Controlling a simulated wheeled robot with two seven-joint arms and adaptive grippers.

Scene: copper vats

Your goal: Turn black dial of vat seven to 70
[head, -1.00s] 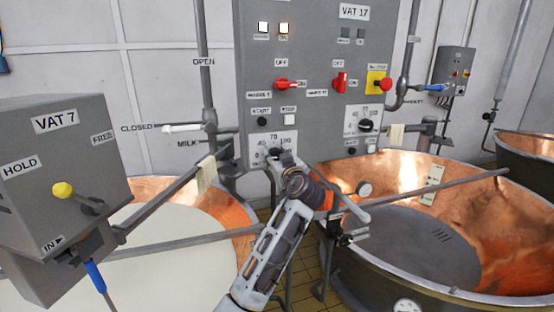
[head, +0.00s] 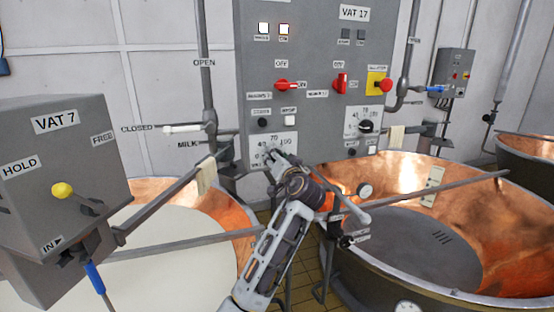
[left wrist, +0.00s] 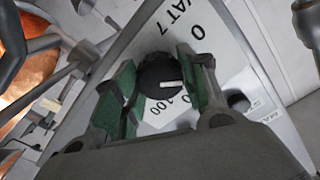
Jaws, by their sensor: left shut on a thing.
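The black dial (left wrist: 158,78) of vat seven sits on a white scale plate (head: 281,139) at the lower left of the grey panel. My left gripper (head: 271,156) covers most of the dial there. In the left wrist view its green-padded fingers are shut on the dial, one on each side. A white pointer mark shows on the dial's face, facing right in that picture, near the 100 label; its exact reading is hard to tell. My right gripper is not in view.
The VAT 17 panel (head: 318,60) carries red switches, a red button on yellow (head: 384,86) and a second black dial (head: 366,127). Copper vats stand at left (head: 240,219) and right (head: 500,225). A grey VAT 7 box (head: 88,140) stands at the left.

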